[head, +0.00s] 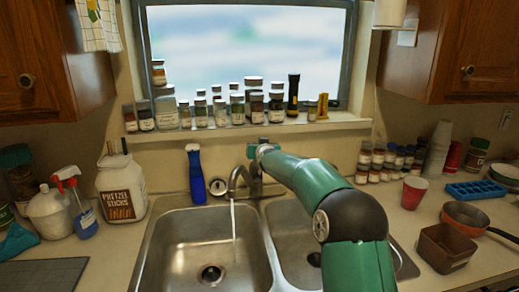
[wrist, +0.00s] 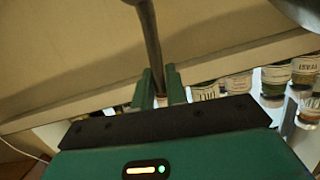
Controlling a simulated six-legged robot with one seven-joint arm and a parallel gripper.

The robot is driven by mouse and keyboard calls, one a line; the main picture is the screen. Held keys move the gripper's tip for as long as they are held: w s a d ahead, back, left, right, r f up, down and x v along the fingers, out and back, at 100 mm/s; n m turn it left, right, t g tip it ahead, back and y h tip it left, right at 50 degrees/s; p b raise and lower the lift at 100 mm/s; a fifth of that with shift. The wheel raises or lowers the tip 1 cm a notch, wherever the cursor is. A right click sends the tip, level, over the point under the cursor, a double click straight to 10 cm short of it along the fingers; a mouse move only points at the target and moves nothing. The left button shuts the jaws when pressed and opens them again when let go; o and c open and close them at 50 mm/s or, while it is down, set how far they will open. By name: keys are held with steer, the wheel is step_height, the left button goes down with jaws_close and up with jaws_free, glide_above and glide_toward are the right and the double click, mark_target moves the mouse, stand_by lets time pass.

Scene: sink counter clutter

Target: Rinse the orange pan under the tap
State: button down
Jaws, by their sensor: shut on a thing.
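The orange pan (head: 466,216) rests on the counter at the right, its dark handle pointing to the right edge. The metal tap (head: 240,178) stands behind the sink, and a thin stream of water (head: 233,218) falls from its spout into the left basin (head: 185,238). My gripper (head: 262,147) is at the top of the tap, far from the pan. In the wrist view its two green fingers (wrist: 161,82) are shut on a slim metal rod, the tap lever (wrist: 152,40). The fingertips are small and partly hidden in the head view.
A brown square container (head: 445,248) stands in front of the pan. A red cup (head: 413,191) and blue tray (head: 475,190) are nearby. A blue bottle (head: 195,175) stands left of the tap. Jars line the sill behind. My arm covers part of the right basin (head: 290,225).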

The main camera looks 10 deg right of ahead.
steer(key=shift+w, duration=0.15)
steer(key=c, duration=1.4)
jaws_free()
steer(key=shift+w, duration=0.1)
steer(key=shift+s+r, duration=0.15)
steer(key=shift+s, duration=0.25)
steer(key=s+r, duration=0.2)
steer(key=s, duration=1.1)
steer(key=shift+r, duration=0.35)
steer(key=shift+d, duration=0.1)
